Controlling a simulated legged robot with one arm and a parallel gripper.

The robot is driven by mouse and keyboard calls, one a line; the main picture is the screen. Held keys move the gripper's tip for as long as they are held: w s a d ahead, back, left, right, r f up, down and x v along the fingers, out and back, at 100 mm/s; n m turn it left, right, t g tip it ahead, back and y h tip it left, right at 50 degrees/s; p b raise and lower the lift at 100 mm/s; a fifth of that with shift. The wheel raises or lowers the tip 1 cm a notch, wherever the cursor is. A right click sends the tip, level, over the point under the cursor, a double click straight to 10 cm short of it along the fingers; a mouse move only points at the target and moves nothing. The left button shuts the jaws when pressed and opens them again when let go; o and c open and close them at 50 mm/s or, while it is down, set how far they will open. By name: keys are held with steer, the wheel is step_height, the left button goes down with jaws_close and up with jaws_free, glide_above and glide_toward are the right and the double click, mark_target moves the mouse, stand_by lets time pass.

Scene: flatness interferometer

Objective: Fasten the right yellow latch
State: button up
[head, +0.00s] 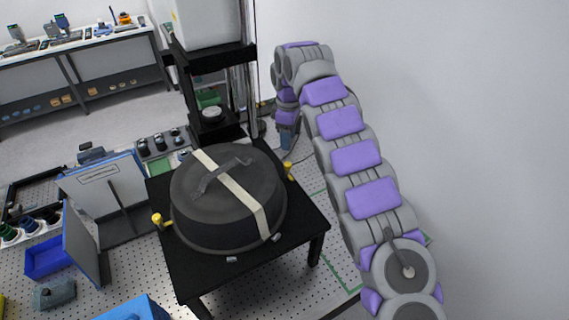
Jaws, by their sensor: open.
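The right yellow latch (288,171) stands up at the right edge of the black platform, beside the round dark cover (222,199). A second yellow latch (158,221) is at the platform's left edge. My gripper (288,146) hangs down just above and behind the right latch, at the end of my purple and grey arm. It is small in the picture; its jaws are open and nothing shows between them. I cannot tell whether it touches the latch.
The black platform (193,272) stands on a perforated table. A black upright frame with a white box (206,22) rises behind the cover. Grey panels, a blue bin (46,257) and black trays crowd the left. A white wall is close on the right.

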mark_target(288, 163)
steer(key=f, duration=0.6)
steer(key=a+f+p, duration=0.1)
steer(key=f, duration=0.2)
steer(key=shift+f, duration=0.4)
steer(key=shift+d+f, duration=0.2)
steer(key=shift+d, duration=0.1)
steer(key=shift+d+f, duration=0.1)
steer(key=shift+d, duration=0.75)
steer(key=shift+a+f, duration=0.15)
steer(key=shift+a, duration=1)
steer(key=c, duration=0.6)
steer(key=shift+c, duration=0.7)
steer(key=shift+d, duration=0.5)
jaws_close()
